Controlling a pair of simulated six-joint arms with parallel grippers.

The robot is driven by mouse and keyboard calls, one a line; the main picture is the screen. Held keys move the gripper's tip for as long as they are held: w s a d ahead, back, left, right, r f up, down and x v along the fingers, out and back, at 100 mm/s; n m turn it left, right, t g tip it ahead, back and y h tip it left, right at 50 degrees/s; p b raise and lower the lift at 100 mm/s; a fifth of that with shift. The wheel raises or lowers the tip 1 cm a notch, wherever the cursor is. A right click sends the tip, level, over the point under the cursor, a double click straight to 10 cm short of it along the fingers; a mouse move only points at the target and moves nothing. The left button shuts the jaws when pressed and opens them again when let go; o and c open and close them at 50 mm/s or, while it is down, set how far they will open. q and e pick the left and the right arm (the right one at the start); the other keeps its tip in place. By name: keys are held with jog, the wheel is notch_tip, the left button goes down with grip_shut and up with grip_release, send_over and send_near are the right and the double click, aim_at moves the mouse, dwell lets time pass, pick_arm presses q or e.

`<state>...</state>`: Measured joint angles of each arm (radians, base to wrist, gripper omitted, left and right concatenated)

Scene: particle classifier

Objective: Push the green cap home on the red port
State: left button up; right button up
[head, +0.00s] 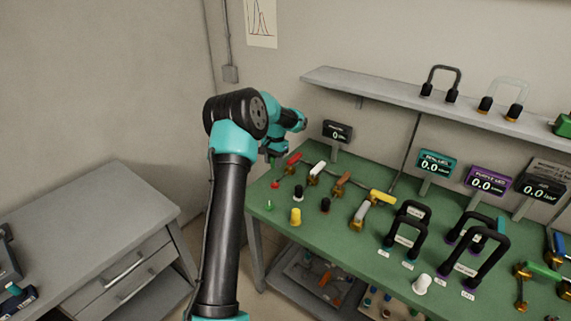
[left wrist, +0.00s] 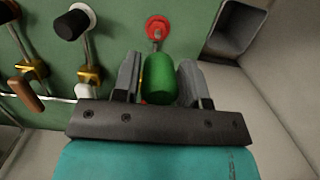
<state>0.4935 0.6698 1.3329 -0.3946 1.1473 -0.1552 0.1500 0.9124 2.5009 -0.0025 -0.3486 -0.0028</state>
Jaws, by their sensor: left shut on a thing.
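My left gripper (left wrist: 158,68) is shut on the green cap (left wrist: 159,82), which sits between its two fingers in the left wrist view. The red port (left wrist: 157,26) shows just beyond the cap's far end, with a short stem between them. I cannot tell whether the cap touches the port. In the head view my left gripper (head: 272,156) is over the far left part of the green table, largely behind its own wrist, and the cap cannot be made out. A small red round part (head: 275,185) on the table there looks like the port. My right gripper is not in view.
The green table (head: 330,240) carries valves with red, white, brown and yellow handles to the right, plus white, black and yellow caps (head: 296,217). A grey open box (left wrist: 236,28) stands beside the port in the left wrist view. A display (head: 337,131) stands behind.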

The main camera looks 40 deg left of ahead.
pick_arm(q)
jog(key=shift+f, duration=0.15)
send_over(274, 185)
jog(key=shift+w+f, duration=0.2)
jog(key=shift+f, duration=2.55)
jog(key=shift+f, duration=1.8)
jog(key=o, duration=1)
jog(key=shift+r, duration=0.1)
notch_tip(274, 185, up, 17)
jog(key=w, duration=0.2)
jog(key=shift+w+a, duration=0.25)
